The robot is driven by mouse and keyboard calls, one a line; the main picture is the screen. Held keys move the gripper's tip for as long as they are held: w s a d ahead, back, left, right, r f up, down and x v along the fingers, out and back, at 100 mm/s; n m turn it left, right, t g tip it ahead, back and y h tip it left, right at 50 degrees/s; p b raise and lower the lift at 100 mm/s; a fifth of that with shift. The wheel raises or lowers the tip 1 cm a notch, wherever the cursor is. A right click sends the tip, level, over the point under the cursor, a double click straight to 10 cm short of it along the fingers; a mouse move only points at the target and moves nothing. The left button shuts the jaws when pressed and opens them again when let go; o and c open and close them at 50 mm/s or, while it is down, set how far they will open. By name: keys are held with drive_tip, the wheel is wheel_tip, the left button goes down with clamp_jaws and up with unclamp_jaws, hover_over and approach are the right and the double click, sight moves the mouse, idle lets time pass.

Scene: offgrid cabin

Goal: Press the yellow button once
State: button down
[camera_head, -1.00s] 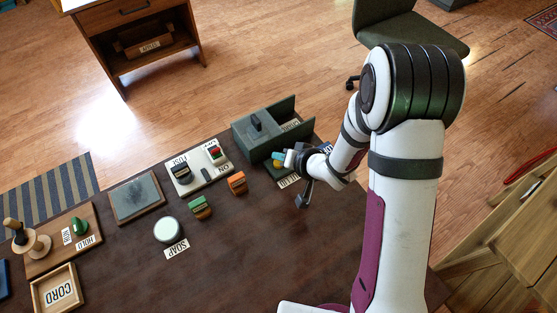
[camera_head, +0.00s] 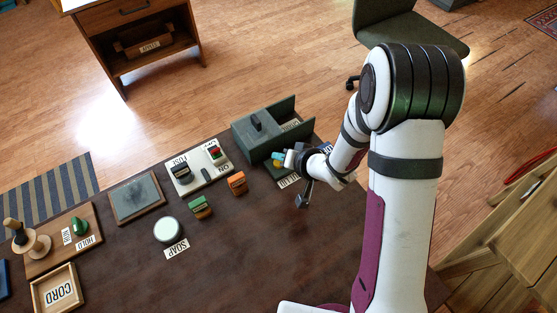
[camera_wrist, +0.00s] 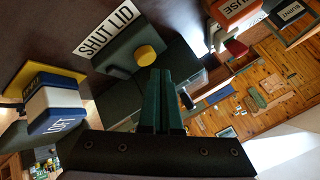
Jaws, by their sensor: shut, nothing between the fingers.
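The yellow button (camera_wrist: 146,55) is a short round knob on a dark green panel beside the "SHUT LID" label (camera_wrist: 108,32) in the wrist view. My gripper (camera_wrist: 162,72) is shut and empty, its two green fingers side by side. The fingertips appear just below and slightly right of the button in that view; I cannot tell whether they touch it. In the head view my gripper (camera_head: 282,157) is low at the front of the dark green box (camera_head: 252,133), and a small yellow patch of the button (camera_head: 275,163) shows beside it.
A white fuse panel (camera_head: 205,175), orange block (camera_head: 237,183), green block (camera_head: 199,208) and round soap piece (camera_head: 168,230) stand left of my gripper on the dark table (camera_head: 230,260). A blue-and-white "LOFT" block (camera_wrist: 55,108) is near my gripper in the wrist view.

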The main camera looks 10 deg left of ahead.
drive_tip(key=shift+f, duration=0.15)
drive_tip(key=shift+f, duration=0.25)
drive_tip(key=shift+f, duration=0.6)
idle(0.6)
drive_tip(key=shift+r, duration=1)
drive_tip(key=shift+r, duration=2.5)
drive_tip(key=shift+d, duration=0.1)
